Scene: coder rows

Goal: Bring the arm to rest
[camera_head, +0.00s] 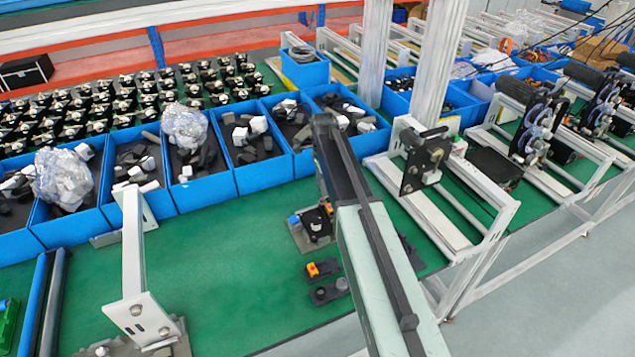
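I see no gripper fingers in the head view, and nothing held. A long pale-green and black beam (372,250) rises from the bottom edge, right of centre, to a dark far end over the blue bins. I cannot tell whether it is part of my arm or a fixture of the bench. It hides part of the green bench top (225,275) and the bins behind it.
Blue bins (262,178) with black and white parts line the bench's back. A metal bracket (135,275) stands at front left. A small button box (322,268) lies beside the beam. White frames (440,215) stand right. Grey floor (560,290) is clear at lower right.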

